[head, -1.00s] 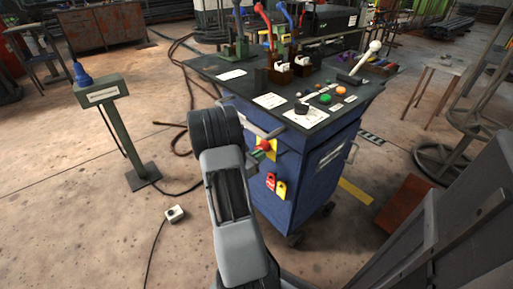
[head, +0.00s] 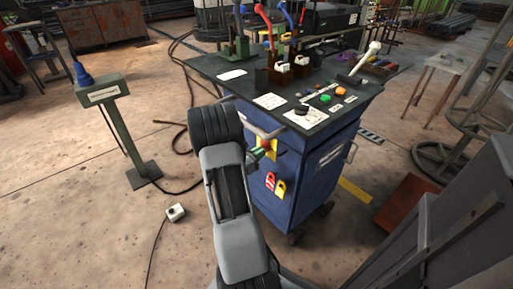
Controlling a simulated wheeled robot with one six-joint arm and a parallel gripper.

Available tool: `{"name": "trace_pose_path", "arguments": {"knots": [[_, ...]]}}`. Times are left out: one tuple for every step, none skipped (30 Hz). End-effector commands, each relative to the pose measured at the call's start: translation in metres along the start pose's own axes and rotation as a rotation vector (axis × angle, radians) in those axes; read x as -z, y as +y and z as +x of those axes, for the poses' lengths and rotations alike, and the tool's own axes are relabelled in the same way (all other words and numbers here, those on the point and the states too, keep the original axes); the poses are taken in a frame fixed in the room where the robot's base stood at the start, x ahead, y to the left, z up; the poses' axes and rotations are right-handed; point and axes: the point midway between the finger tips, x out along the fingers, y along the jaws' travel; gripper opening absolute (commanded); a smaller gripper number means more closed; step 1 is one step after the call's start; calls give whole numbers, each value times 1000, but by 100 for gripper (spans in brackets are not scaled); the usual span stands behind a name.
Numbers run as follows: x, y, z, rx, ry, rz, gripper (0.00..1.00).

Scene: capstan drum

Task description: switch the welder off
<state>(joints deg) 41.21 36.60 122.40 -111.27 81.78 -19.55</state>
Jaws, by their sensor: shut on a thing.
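The blue cabinet (head: 322,185) stands at the centre with a dark, sloping control top. On its near side is a yellow plate (head: 272,155) with a red rotary knob (head: 266,144). My grey arm reaches up from below, and its dark wrist covers part of the cabinet's left edge. My gripper (head: 259,152) shows only as a small greenish end beside the wrist, at the red knob. It is shut on the knob; its fingers are mostly hidden. The knob's angle is too small to read.
Red and yellow tags (head: 275,186) hang below the knob. The top carries levers, a green button (head: 325,98) and an orange button (head: 338,87). A green pedestal (head: 128,135) stands left. A small white box (head: 175,212) with a cable lies on the floor.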

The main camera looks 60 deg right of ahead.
Motion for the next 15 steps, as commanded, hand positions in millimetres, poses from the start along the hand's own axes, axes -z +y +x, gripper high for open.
{"name": "trace_pose_path", "arguments": {"knots": [[-7, -2, 4, 16, -14, 14, 0], [-7, -2, 4, 16, -14, 13, 0], [-7, -2, 4, 16, -14, 14, 0], [-8, -2, 4, 15, -14, 14, 0], [-9, -1, 4, 16, -14, 14, 0], [-11, 0, 4, 16, -14, 14, 0], [-12, 0, 4, 15, -14, 13, 0], [-13, 1, 4, 15, -14, 13, 0], [-12, 1, 5, 15, -14, 13, 0], [-12, 1, 5, 15, -14, 13, 0], [-12, 1, 5, 15, -15, 13, 0], [-12, 1, 5, 15, -15, 13, 0], [-12, 1, 5, 15, -15, 14, 0], [-12, 1, 5, 15, -15, 14, 0], [-12, 1, 5, 15, -15, 14, 0]]}}
